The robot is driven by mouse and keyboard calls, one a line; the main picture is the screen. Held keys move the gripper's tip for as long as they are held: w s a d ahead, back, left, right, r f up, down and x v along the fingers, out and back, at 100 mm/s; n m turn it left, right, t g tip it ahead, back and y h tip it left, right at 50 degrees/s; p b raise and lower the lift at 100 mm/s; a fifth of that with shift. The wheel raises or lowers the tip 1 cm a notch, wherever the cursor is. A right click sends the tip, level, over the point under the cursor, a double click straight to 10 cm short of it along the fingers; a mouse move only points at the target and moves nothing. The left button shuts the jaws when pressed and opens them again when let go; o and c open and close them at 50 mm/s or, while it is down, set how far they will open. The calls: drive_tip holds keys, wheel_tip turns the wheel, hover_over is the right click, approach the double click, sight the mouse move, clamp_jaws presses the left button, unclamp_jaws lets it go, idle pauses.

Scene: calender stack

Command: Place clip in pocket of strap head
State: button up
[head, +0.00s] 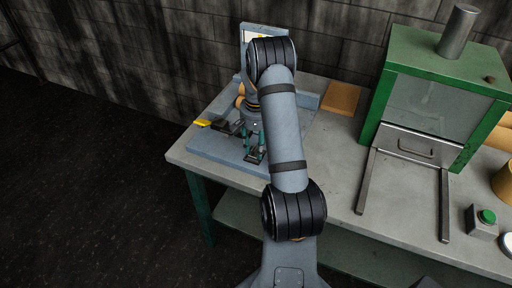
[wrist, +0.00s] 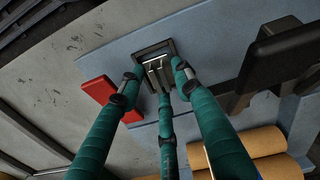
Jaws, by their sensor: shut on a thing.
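My gripper (wrist: 157,88) has teal fingers, closed in around a small grey metal clip (wrist: 155,72). In the wrist view, the clip is at the fingertips, over a dark square frame (wrist: 168,45) on the blue-grey plate. The frame looks like the pocket of the strap head, but I cannot be sure. I cannot tell whether the clip is inside the frame or just above it; the fingers partly hide it. In the head view, my gripper (head: 254,146) points down low over the plate, and the clip is too small to make out.
The blue-grey plate (head: 210,148) lies on the grey bench (head: 335,180). A black lever part (wrist: 280,55) stands close right of the fingers in the wrist view. A red block (wrist: 104,97) is on the left, and tan rolls (wrist: 262,143) are below. A green-framed cabinet (head: 430,95) stands right.

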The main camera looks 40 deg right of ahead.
sight(256, 147)
drive_tip(key=shift+f, duration=0.1)
drive_tip(key=o, duration=1.1)
drive_tip(key=shift+c, duration=0.2)
drive_tip(key=shift+r+p, duration=0.45)
wheel_tip(256, 147, up, 12)
drive_tip(key=shift+r, duration=0.15)
